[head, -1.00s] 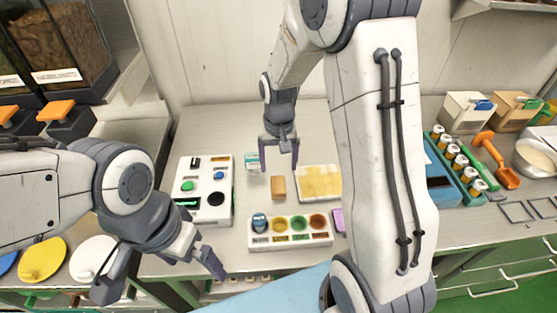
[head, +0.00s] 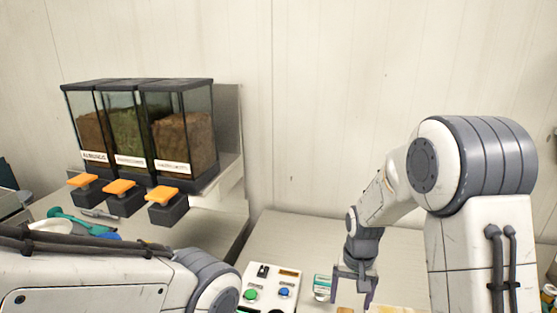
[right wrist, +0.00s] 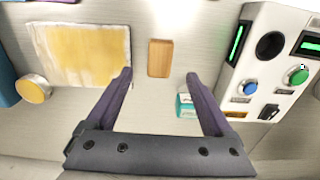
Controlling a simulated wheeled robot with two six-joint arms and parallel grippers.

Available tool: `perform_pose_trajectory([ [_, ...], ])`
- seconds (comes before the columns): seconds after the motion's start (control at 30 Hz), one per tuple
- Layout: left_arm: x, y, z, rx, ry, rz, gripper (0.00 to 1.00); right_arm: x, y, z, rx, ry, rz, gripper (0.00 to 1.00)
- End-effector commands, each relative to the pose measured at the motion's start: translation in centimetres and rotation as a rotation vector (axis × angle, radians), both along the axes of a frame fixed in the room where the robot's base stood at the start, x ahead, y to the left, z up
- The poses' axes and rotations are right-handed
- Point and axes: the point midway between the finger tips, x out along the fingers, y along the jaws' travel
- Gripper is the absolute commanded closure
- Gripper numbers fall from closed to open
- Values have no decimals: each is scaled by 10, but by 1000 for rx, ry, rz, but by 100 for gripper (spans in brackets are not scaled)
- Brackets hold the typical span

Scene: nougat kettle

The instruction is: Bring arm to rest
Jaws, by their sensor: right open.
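My right gripper (head: 354,300) hangs over the counter with its fingers pointing down. In the right wrist view its two purple fingers (right wrist: 160,80) are spread apart with nothing between them but counter. A wooden block (right wrist: 160,58) lies just beyond the fingertips. A small teal-and-white box (right wrist: 187,105) stands beside one finger; it also shows left of the gripper in the head view (head: 322,287). My left arm crosses the lower left of the head view, but its gripper is out of frame.
A white control panel (head: 268,287) with green and blue buttons stands left of the right gripper. A pale yellow slab (right wrist: 80,55) lies on the other side. Glass dispensers (head: 140,135) with orange levers stand at the back left. The wall behind is bare.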

Motion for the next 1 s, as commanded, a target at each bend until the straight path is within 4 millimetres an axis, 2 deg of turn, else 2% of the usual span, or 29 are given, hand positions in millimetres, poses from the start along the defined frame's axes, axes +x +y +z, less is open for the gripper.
perform_pose_trajectory([
  [0.3, 0, 0, 13, 0, 0, 1, 0, -2, 0, -61, 0, 7, 0, 14],
  [0.5, 0, 0, 18, 0, 0, 1, 0, -1, 0, -87, 0, 2, 0, 14],
  [0.67, 0, 0, 15, 0, 0, 1, 0, 0, 0, -98, 0, 0, 0, 14],
  [1.0, 0, 0, 15, 0, 0, 1, 0, 0, 0, -100, 0, 0, 0, 14],
])
